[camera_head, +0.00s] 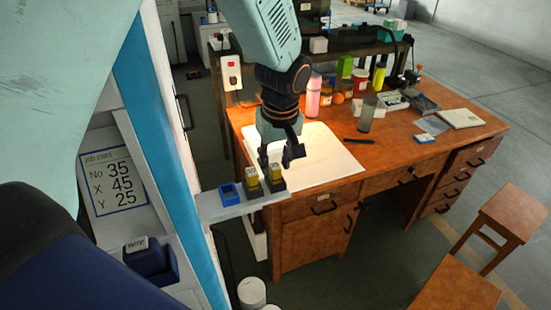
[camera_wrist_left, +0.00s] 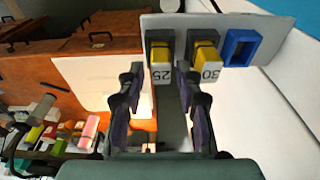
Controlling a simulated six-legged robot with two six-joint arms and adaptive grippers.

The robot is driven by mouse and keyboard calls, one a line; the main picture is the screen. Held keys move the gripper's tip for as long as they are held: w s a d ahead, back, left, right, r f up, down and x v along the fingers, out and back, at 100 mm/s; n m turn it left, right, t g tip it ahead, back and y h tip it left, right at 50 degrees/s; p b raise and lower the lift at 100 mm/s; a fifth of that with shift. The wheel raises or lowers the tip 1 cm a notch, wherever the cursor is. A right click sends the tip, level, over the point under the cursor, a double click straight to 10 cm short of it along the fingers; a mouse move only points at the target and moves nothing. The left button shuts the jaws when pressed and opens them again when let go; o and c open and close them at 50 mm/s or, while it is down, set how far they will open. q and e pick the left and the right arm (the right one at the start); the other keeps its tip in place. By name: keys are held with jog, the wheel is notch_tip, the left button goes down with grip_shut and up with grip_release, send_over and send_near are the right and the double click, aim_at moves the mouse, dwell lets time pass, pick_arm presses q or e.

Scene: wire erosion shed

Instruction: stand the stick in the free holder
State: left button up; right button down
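The shelf ledge (camera_head: 240,208) carries a row of holders. The free blue holder (camera_head: 230,194) is empty; it also shows in the left wrist view (camera_wrist_left: 242,47). Beside it stand two dark holders, each with a yellow-topped stick upright in it: the stick labelled 30 (camera_wrist_left: 207,58) in the middle and the stick labelled 25 (camera_wrist_left: 161,60) at the far end from the blue holder. My left gripper (camera_head: 277,160) is open and empty, pointing at the 25 stick, which shows between its fingertips in the left wrist view. I cannot tell whether they touch. My right gripper is not in view.
A job card (camera_head: 114,180) reads No 35, X 45, Y 25. Below it is a navy box (camera_head: 152,262) labelled wire. An orange-brown desk (camera_head: 410,160) with a white sheet (camera_head: 325,165), bottles and tools stands behind the ledge. Stools (camera_head: 510,215) stand at right.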

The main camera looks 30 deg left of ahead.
aim_at(278, 183)
pick_arm(q)
jog(key=shift+o, duration=0.4)
jog(key=shift+r, duration=0.1)
jog(key=shift+r, duration=0.25)
notch_tip(278, 183, up, 12)
jog(key=s+d, duration=0.1)
jog(key=shift+d+r, duration=0.2)
jog(key=shift+s, duration=0.15)
